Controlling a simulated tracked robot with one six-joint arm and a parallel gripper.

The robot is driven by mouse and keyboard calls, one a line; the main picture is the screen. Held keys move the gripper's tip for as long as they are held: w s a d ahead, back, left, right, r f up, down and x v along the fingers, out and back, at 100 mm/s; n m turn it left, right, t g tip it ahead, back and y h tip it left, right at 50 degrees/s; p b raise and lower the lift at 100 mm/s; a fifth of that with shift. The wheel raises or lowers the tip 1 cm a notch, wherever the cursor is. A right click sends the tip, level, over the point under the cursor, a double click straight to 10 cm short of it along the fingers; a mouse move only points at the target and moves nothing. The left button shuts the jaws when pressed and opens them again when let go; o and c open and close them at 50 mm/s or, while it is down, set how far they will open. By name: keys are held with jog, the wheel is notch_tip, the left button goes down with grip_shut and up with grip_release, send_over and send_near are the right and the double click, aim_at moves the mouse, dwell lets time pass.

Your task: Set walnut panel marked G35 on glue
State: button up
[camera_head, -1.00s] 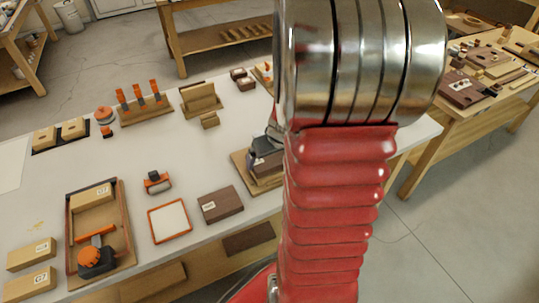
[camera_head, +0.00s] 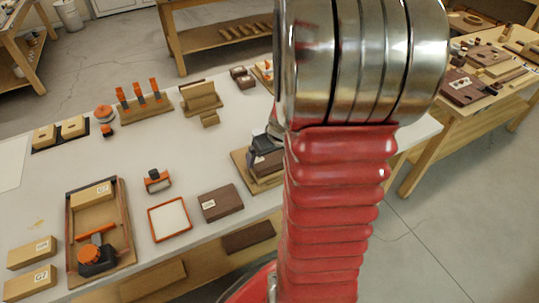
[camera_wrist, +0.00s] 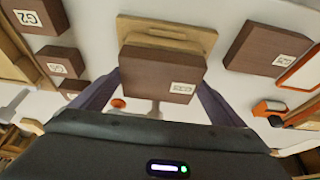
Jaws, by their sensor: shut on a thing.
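My gripper (camera_wrist: 158,82) is shut on a dark walnut panel (camera_wrist: 150,70), with one finger at each side. The panel has a white label near its right edge; I cannot read it for certain. Beyond the panel lies a light wooden board (camera_wrist: 190,33), partly covered by it. In the head view my gripper (camera_head: 262,147) is at the table's right side, partly behind my red arm. The held panel (camera_head: 268,163) is over the light board (camera_head: 242,166) there. I cannot tell whether they touch. No glue is visible on the board's exposed part.
Another dark labelled block (camera_head: 220,203) lies nearer the front edge, beside an orange-rimmed white pad (camera_head: 169,234). A wooden tray (camera_head: 128,250) with a block and an orange-and-black tool is at the left. Orange clamps (camera_head: 139,95) stand at the back.

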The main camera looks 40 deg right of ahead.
jog(key=shift+f, duration=0.55)
dwell(1.9)
jog(key=o, duration=0.9)
jog(key=shift+r, duration=3.5)
